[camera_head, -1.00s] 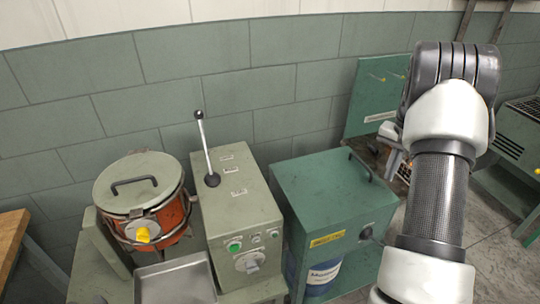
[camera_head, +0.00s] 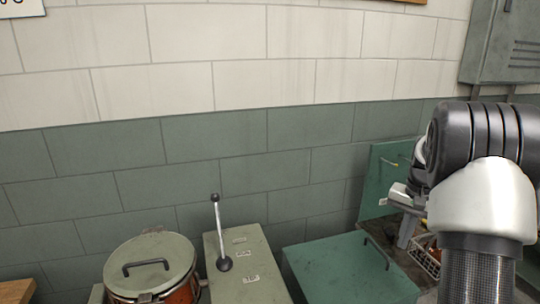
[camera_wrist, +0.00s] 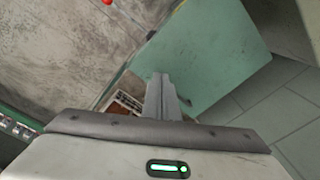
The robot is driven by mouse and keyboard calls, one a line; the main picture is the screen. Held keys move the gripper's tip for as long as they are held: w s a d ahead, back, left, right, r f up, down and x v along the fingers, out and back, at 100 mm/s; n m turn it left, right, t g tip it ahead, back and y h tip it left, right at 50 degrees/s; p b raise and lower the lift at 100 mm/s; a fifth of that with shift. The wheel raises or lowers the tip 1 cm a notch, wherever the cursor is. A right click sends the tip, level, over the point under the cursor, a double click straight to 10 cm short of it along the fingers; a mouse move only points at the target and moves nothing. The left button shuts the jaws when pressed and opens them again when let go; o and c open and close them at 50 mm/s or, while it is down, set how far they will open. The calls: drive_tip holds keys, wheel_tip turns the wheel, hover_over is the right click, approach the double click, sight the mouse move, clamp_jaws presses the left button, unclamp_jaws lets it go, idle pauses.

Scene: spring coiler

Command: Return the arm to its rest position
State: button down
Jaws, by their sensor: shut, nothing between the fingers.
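My gripper (camera_head: 404,222) shows in the head view at the right, partly behind my arm's dark and white wrist links. It points down and to the left, above the bench with the green machine. In the wrist view my gripper (camera_wrist: 163,93) has its grey fingers together, with nothing between them. My arm rises from the lower right of the head view and is bent at the top. Its lower part is outside the picture.
A grey-green box with a lever (camera_head: 219,230) and a round lidded pot (camera_head: 150,262) stand at the lower left. A green cabinet (camera_head: 345,268) is left of my arm, with a wire basket (camera_head: 428,262) beside it. A wall cabinet (camera_head: 505,45) hangs upper right.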

drive_tip(key=s+a+r+n+t+p, duration=0.1)
drive_tip(key=s+a+r+n+t, duration=0.3)
drive_tip(key=s+a+r, duration=1.35)
drive_tip(key=s+a+f+n+p, duration=0.1)
drive_tip(key=s+a+n, duration=0.2)
drive_tip(key=s, duration=0.6)
drive_tip(key=shift+s+a+n+t, duration=0.25)
drive_tip(key=shift+a+n+t, duration=0.15)
drive_tip(key=shift+a, duration=0.75)
